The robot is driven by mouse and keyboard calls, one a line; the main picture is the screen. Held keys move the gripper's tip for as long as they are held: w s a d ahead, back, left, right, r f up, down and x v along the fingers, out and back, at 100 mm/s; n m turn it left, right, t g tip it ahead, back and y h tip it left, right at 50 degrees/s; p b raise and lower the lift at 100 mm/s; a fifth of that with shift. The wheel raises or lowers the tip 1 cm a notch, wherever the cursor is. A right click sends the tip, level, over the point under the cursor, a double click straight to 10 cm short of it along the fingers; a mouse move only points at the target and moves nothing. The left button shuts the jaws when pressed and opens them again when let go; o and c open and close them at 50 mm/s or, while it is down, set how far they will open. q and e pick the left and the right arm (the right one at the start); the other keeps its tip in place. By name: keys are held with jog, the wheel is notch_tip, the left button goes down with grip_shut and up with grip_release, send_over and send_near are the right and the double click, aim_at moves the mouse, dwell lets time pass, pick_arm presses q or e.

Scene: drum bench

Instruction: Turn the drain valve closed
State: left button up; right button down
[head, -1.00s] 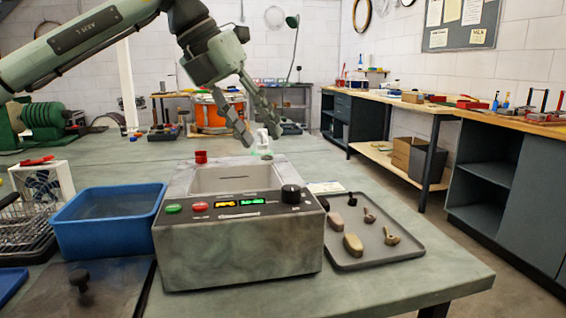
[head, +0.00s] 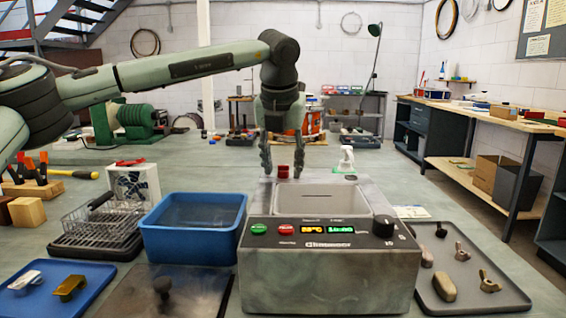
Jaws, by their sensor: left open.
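The grey ultrasonic cleaner (head: 330,275) stands on the bench with its open basin (head: 335,201) facing up. A small red knob (head: 283,171), which looks like the drain valve, sits at its back left corner. My left gripper (head: 283,168) points down from above with its fingers open. In the picture one finger is on each side of the red knob; I cannot tell whether they touch it. The knob's lower part and its turn position are too small to read. My right gripper is out of view.
A blue tub (head: 193,250) stands left of the cleaner, with a wire basket (head: 103,222) beyond it. A grey tray (head: 490,298) with small metal parts lies on the right. A white spray bottle (head: 347,158) stands behind the cleaner. The bench farther back is mostly clear.

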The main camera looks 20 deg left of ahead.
pick_arm(q)
jog(key=shift+c, duration=0.6)
grip_shut()
